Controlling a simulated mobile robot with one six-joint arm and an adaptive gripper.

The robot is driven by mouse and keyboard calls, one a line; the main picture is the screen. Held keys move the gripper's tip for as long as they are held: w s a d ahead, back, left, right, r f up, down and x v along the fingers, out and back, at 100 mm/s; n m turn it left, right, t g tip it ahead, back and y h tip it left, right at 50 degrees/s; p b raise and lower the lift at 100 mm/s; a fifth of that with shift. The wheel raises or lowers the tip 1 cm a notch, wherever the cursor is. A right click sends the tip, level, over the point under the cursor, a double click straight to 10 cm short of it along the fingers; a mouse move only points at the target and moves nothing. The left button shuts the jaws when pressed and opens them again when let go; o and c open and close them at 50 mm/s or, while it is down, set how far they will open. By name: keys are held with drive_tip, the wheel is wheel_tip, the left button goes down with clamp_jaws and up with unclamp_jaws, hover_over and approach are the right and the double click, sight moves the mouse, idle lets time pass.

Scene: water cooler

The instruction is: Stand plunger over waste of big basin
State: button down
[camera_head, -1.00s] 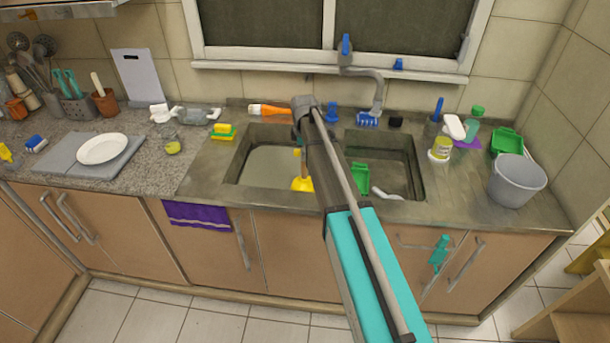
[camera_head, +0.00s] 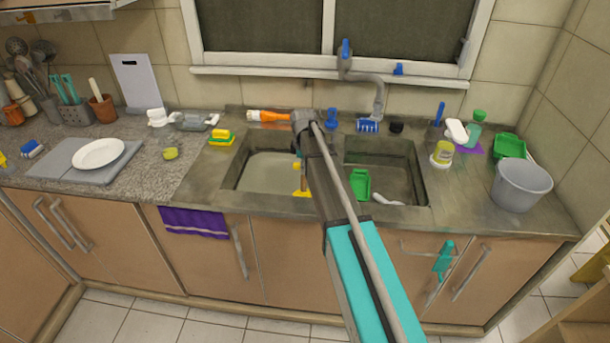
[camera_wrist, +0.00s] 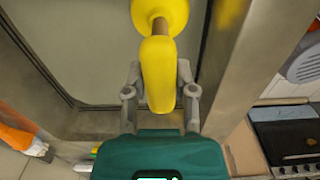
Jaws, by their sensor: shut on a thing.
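The plunger has a yellow handle (camera_wrist: 158,75) and a yellow cup (camera_wrist: 160,14), joined by a brown stick. My gripper (camera_wrist: 160,70) is shut on the handle, one finger on each side. In the head view the cup (camera_head: 303,193) shows beside my arm, over the front right part of the big basin (camera_head: 262,172), the left one. My arm covers part of the plunger and of the basin there. The basin's pale floor also shows in the wrist view (camera_wrist: 85,45). I cannot make out the waste, or whether the cup touches the floor.
The right basin (camera_head: 395,165) holds a green scoop (camera_head: 360,185) and a white item. An orange bottle (camera_head: 268,116) lies behind the big basin. A sponge (camera_head: 221,138) is at its left. A grey bucket (camera_head: 521,184) stands at the right end.

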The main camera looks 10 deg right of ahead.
sight(304, 191)
drive_tip(key=shift+f+b, duration=1.4)
drive_tip(key=shift+f, duration=0.35)
drive_tip(key=shift+c, duration=2.1)
unclamp_jaws()
wheel_tip(304, 191, up, 12)
drive_tip(key=p, duration=1.2)
